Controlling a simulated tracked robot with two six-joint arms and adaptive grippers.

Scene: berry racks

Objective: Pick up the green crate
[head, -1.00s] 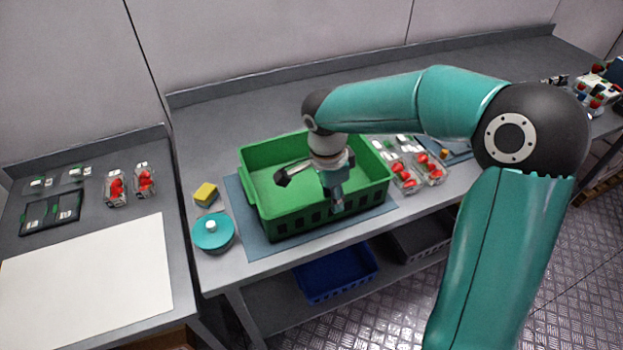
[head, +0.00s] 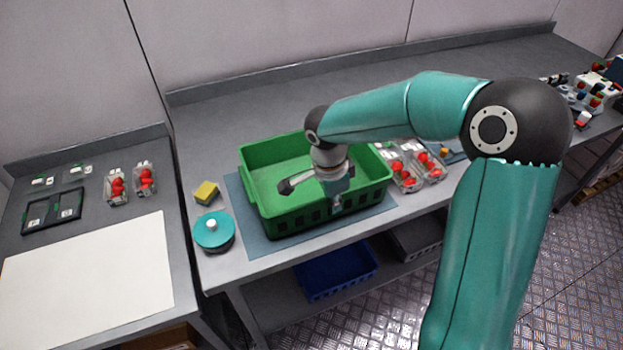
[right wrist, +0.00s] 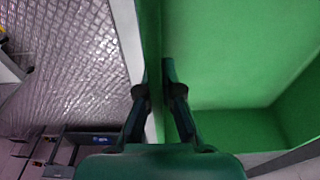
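The green crate (head: 262,207) stands on a blue-grey mat on the workbench and looks empty inside. My right gripper (head: 336,204) is at its front long wall, right of the middle. In the right wrist view the fingers (right wrist: 158,80) lean in toward each other, one on each side of the crate's wall (right wrist: 152,30), close against it. The gripper looks shut on this wall. The crate is level and appears to rest on the mat.
Left of the crate are a yellow sponge (head: 206,193) and a teal-lidded pot (head: 213,231). Clear punnets of red berries (head: 405,177) stand close to its right side. A blue crate (head: 337,272) sits on the shelf below. The bench behind is clear.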

